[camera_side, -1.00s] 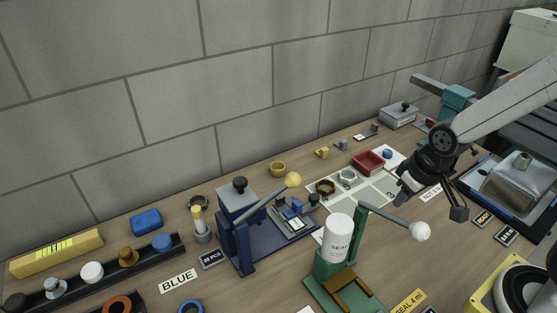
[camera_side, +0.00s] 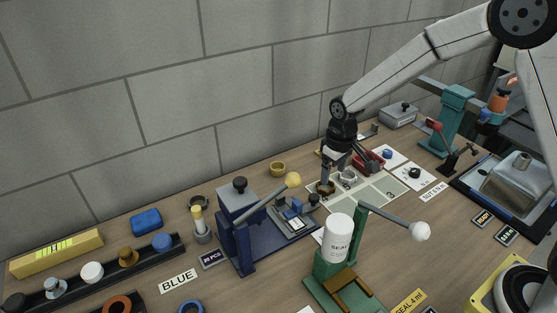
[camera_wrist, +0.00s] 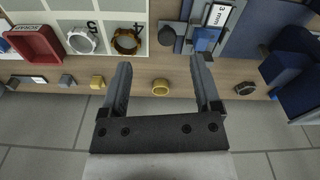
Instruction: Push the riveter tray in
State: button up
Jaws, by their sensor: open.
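The riveter (camera_side: 237,213) looks to be the blue press with a grey top block and a yellow-balled lever, standing left of centre in the side view. Its tray (camera_side: 299,226) is a small grey slide carrying a blue part, sticking out to the right on the blue base. The tray with its "3 mm" label also shows at the top of the wrist view (camera_wrist: 217,15). My gripper (camera_side: 345,180) is open and empty, above the numbered mat to the right of the tray, apart from it. In the wrist view the fingers (camera_wrist: 160,68) point toward the mat.
A brown ring (camera_wrist: 126,41) and a white ring (camera_wrist: 82,40) lie on the mat beneath my gripper. A red bin (camera_wrist: 35,45) is beside them. A green sealing press (camera_side: 330,265) with a white-balled lever stands in front.

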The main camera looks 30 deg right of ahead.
send_over(314, 197)
notch_tip(314, 197, down, 3)
jog(key=shift+f+n+g, duration=0.1)
jog(key=shift+n+g, duration=0.2)
jog(key=shift+n, duration=0.1)
jog(key=shift+d, duration=0.1)
jog(key=shift+w+f, duration=0.1)
jog(key=shift+f, duration=3.75)
grip_shut()
